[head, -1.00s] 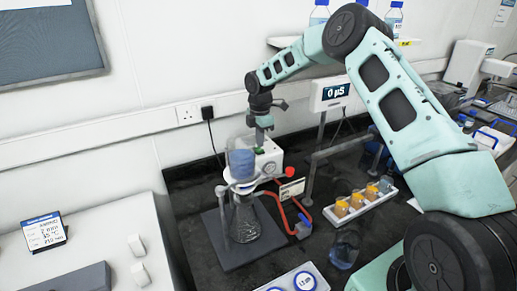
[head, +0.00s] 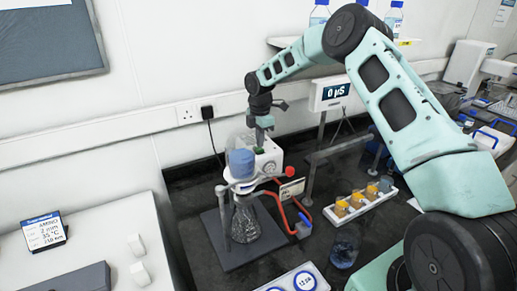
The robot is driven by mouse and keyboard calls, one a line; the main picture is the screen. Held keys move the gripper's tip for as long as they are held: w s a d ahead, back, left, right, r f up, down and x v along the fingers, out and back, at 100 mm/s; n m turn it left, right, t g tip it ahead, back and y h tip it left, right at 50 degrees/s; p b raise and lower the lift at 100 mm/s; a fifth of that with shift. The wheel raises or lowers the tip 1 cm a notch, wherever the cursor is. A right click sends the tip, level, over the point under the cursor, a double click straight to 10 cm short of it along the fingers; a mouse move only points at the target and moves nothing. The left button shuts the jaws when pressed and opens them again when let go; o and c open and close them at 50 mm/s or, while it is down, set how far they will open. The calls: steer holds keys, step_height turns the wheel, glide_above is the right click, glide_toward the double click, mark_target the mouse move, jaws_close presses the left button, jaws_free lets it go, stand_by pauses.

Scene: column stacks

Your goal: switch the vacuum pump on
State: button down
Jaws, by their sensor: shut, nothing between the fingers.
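The vacuum pump (head: 270,164) is a small white box at the back of the black bench, partly hidden behind the glass funnel. A green spot, perhaps its switch (head: 259,150), shows on its top. My gripper (head: 264,139) points down just above the pump's top, close to the green spot. It is shut and holds nothing. Whether the fingertips touch the switch cannot be told. A funnel with blue liquid (head: 241,163) stands on a conical flask (head: 246,224) in front of the pump. A red tube (head: 276,205) runs beside the flask.
A white rack (head: 362,208) with yellow-orange and grey blocks lies to the right. A meter (head: 330,94) reading 0 µS stands behind. A glass beaker (head: 344,248) and a tray with round blue-rimmed labels (head: 304,281) are at the front.

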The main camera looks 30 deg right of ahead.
mark_target(260, 149)
steer(key=shift+f+b, duration=0.35)
steer(key=shift+f, duration=0.5)
steer(key=shift+r, duration=0.15)
steer(key=shift+r+p, duration=2.3)
steer(key=shift+r, duration=1.1)
